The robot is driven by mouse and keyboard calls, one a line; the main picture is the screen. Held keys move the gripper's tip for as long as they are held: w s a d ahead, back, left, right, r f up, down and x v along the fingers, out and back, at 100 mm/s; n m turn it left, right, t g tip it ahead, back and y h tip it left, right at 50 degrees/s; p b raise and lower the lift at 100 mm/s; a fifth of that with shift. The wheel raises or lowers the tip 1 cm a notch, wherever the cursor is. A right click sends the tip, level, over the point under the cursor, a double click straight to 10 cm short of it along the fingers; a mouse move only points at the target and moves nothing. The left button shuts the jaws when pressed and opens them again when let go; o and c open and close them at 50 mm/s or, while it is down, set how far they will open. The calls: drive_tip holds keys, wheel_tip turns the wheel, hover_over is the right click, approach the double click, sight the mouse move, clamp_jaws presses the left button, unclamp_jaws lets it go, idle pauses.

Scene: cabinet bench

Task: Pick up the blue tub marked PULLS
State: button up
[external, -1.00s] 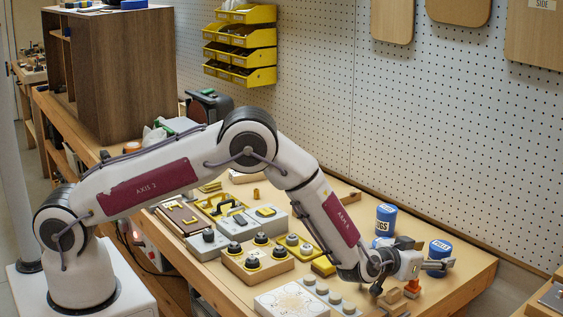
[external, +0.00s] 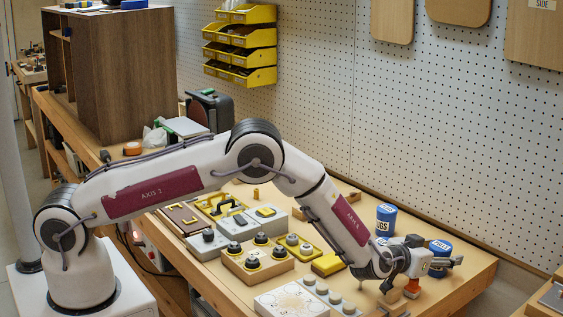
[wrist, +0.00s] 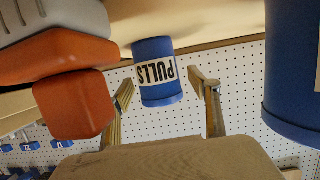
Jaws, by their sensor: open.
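The blue tub marked PULLS (wrist: 155,72) shows upside down in the wrist view, framed between the two fingers, with clear gaps on both sides. In the external view, the right-hand blue tub (external: 439,246) stands at the bench's far right, partly hidden by my gripper (external: 454,262); its label is hard to read there. My gripper, also in the wrist view (wrist: 167,108), is open and empty. Its fingers point toward the PULLS tub; I cannot tell whether they are fully alongside it.
A second blue tub, its label ending in GS (external: 385,219), stands to the left; a blue tub also looms close at the wrist view's right edge (wrist: 292,80). An orange object (external: 412,287) stands near my gripper. Yellow and grey fixtures fill the bench's middle. The pegboard (external: 460,130) rises behind.

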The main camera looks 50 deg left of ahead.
drive_tip(key=c, duration=1.3)
drive_tip(key=shift+r, duration=0.2)
drive_tip(key=shift+r, duration=4.85)
